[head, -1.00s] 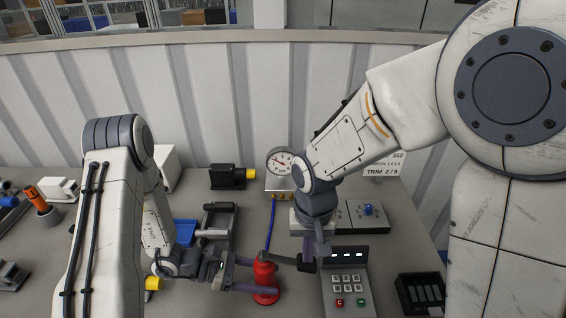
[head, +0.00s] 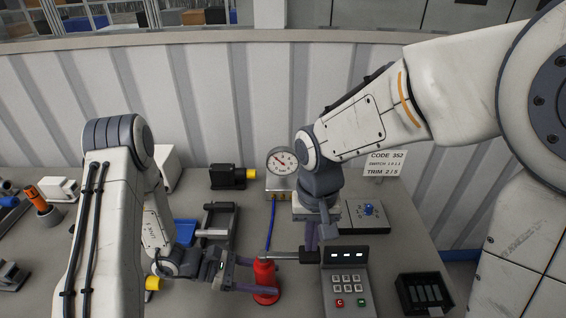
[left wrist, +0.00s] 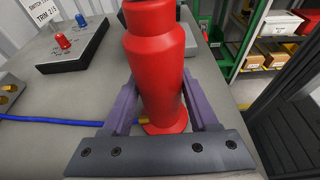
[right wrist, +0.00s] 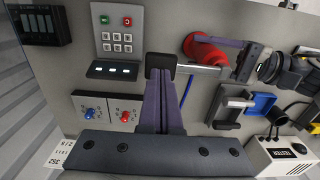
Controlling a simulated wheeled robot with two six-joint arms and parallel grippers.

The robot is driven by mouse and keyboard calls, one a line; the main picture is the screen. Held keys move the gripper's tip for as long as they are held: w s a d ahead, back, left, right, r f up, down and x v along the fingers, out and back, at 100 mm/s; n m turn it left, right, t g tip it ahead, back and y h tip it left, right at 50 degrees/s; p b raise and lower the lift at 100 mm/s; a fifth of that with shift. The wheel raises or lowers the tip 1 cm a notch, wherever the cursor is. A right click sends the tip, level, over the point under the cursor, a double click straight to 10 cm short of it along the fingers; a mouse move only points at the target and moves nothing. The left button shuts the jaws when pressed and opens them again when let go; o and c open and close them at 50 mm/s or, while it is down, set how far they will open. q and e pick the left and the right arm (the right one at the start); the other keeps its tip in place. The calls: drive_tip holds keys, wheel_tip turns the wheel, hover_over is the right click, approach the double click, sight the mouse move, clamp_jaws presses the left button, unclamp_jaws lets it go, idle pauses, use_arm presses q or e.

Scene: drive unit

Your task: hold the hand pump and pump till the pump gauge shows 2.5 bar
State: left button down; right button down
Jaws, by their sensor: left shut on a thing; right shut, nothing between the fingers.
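The red hand pump (head: 265,278) stands upright on the bench, its lever (head: 288,255) sticking out to the right and ending in a black grip (head: 309,255). My left gripper (head: 264,289) is shut around the pump's lower body; in the left wrist view its purple fingers flank the red pump (left wrist: 156,75). My right gripper (head: 311,246) is shut and empty, fingertips at the black grip; in the right wrist view they meet or overlap the grip (right wrist: 160,64), contact unclear. The pump gauge (head: 282,161) stands behind; its needle points to the upper left, figures too small to read.
A blue hose (head: 271,222) runs from the gauge block to the pump. A keypad box (head: 347,282) stands close right of the lever, with a switch panel (head: 362,216) behind it. A black tray (head: 424,292) is further right. A black clamp-like frame (head: 218,222) is left of the hose.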

drive_tip(key=shift+f, duration=0.1)
drive_tip(key=shift+a+f, duration=0.2)
drive_tip(key=shift+f, duration=2)
drive_tip(key=shift+d+r, duration=0.2)
drive_tip(key=shift+r, duration=2.05)
drive_tip(key=shift+r, duration=2.55)
use_arm(q)
drive_tip(key=shift+c, duration=0.4)
unclamp_jaws()
drive_tip(key=shift+a, duration=0.1)
